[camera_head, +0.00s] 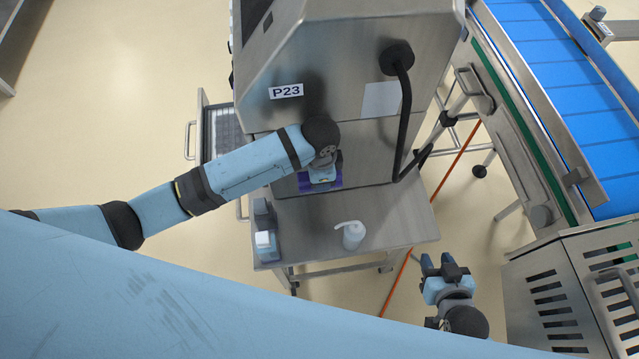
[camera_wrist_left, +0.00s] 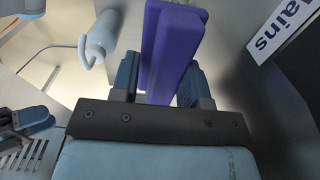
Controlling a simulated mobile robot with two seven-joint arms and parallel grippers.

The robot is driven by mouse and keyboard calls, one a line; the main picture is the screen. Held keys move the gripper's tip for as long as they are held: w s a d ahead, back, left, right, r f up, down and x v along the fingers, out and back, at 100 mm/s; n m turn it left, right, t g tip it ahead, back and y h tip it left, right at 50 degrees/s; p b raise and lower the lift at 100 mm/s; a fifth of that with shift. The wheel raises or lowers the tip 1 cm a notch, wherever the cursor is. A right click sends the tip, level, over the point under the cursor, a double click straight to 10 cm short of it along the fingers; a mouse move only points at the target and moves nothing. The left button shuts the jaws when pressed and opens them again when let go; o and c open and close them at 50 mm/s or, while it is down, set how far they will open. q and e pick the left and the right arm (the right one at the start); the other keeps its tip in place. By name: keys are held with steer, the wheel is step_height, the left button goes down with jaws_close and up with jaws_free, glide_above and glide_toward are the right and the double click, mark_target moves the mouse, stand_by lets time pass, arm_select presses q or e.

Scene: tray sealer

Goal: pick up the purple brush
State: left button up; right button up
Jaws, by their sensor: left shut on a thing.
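The purple brush (camera_head: 305,183) is at the back of the small metal table (camera_head: 390,217), against the machine front, partly covered by my left gripper (camera_head: 321,176). In the left wrist view the brush (camera_wrist_left: 167,50) is a long purple block standing between the fingers of my left gripper (camera_wrist_left: 162,85), which is shut on it. I cannot tell whether the brush still touches the table. My right gripper (camera_head: 442,264) is apart from the table, at its lower right, with its fingers spread and nothing between them.
A white pump bottle (camera_head: 352,236) stands near the table's front edge. A grey-blue item with a white top (camera_head: 265,240) is at the left edge. The machine labelled P23 (camera_head: 330,55) rises behind, with a black bent handle (camera_head: 403,110). A blue conveyor (camera_head: 575,85) is at right.

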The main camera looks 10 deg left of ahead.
arm_select(q)
steer(key=s+d, duration=0.2)
steer(key=s, duration=0.3)
steer(key=s+d+b, duration=0.1)
steer(key=s+d, duration=0.1)
steer(key=s, duration=0.4)
steer(key=s+d+b, duration=0.1)
steer(key=s+d, duration=0.1)
steer(key=s, duration=0.3)
steer(key=shift+s+d+f, duration=0.2)
steer(key=shift+d, duration=0.2)
jaws_close()
